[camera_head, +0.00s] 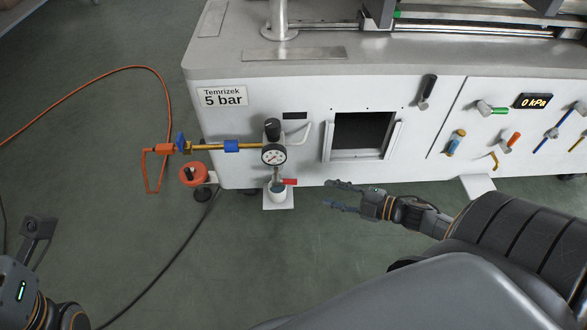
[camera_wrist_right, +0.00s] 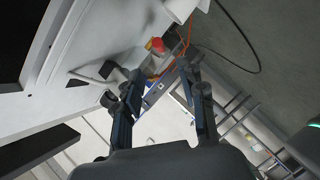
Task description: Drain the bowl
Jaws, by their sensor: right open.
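The filter bowl (camera_head: 276,176) hangs below a round pressure gauge (camera_head: 273,154) on the front of the white machine. A small red lever (camera_head: 290,181) sticks out to the right at its lower end. A white cup (camera_head: 278,194) stands directly below. My right gripper (camera_head: 337,195) is open and empty, to the right of the red lever and apart from it. In the right wrist view its two fingers (camera_wrist_right: 160,80) are spread, with red and orange parts (camera_wrist_right: 155,45) beyond them, too small to identify surely.
A brass pipe with a blue sleeve (camera_head: 232,146) runs left from the gauge to an orange hose (camera_head: 150,72). A red round fitting (camera_head: 193,174) sits below it. A framed dark opening (camera_head: 362,132) is right of the gauge. The floor before the cup is clear.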

